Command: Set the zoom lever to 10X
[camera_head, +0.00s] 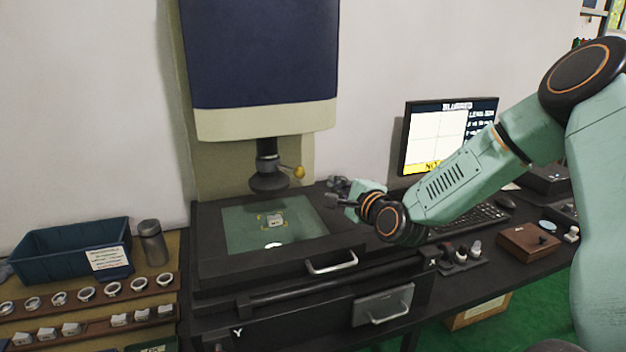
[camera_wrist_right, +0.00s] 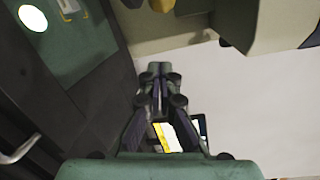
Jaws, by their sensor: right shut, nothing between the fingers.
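The zoom lever (camera_head: 299,172) shows as a small yellow knob on the right side of the dark lens barrel (camera_head: 267,160), under the big blue and cream microscope head (camera_head: 260,60). It also shows at the top edge of the right wrist view (camera_wrist_right: 162,5), partly cut off. My right gripper (camera_head: 330,200) is to the right of and below the lever, over the stage's right side, apart from it. In the right wrist view its fingers (camera_wrist_right: 160,70) are together with nothing held. Any scale marks on the lever are too small to read. My left gripper is out of view.
A glass stage (camera_head: 310,222) with a small part (camera_head: 273,221) lies below the lens. A monitor (camera_head: 450,135) reading "BLURRED" and a keyboard (camera_head: 480,218) stand at right. A blue bin (camera_head: 75,250), a grey bottle (camera_head: 153,243) and rows of rings are at left.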

